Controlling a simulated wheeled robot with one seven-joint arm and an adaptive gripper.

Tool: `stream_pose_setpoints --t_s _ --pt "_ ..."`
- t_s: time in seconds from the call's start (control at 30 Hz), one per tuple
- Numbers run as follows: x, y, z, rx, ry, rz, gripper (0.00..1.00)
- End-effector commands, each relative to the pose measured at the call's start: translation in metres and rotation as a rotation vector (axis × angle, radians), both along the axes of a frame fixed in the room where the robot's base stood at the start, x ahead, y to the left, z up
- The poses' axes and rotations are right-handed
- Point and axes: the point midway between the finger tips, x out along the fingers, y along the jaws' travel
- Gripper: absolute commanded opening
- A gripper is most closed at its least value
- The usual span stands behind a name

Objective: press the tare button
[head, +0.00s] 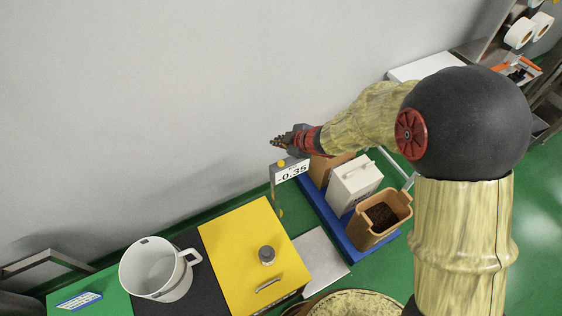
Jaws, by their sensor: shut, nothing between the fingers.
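A white display (292,171) reading -0.35 stands on a thin post near the wall. A small yellow round spot shows at the display's top left edge and another lower by the post; I cannot tell which, if either, is the tare button. My gripper (276,142) is shut and empty, above and slightly left of the display, pointing left. It looks apart from the display, but its height above it is hard to judge. A flat grey plate (322,262) lies below the display.
A yellow box (245,250) with a knob and handle stands left of the plate. A white mug (157,268) is further left. A blue tray (326,214) holds a white canister (354,184) and a tan bin (380,218) of dark contents. The grey wall is close behind.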

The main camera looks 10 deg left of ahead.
Motion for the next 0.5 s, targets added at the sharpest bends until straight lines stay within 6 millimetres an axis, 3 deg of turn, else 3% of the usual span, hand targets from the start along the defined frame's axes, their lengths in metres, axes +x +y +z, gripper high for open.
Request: stream_pose_setpoints --t_s 0.27,0.5 --pt "0.0 0.0 -0.008 0.0 0.0 -0.002 0.0" --pt "0.0 0.0 -0.031 -0.001 -0.001 -0.001 0.0"
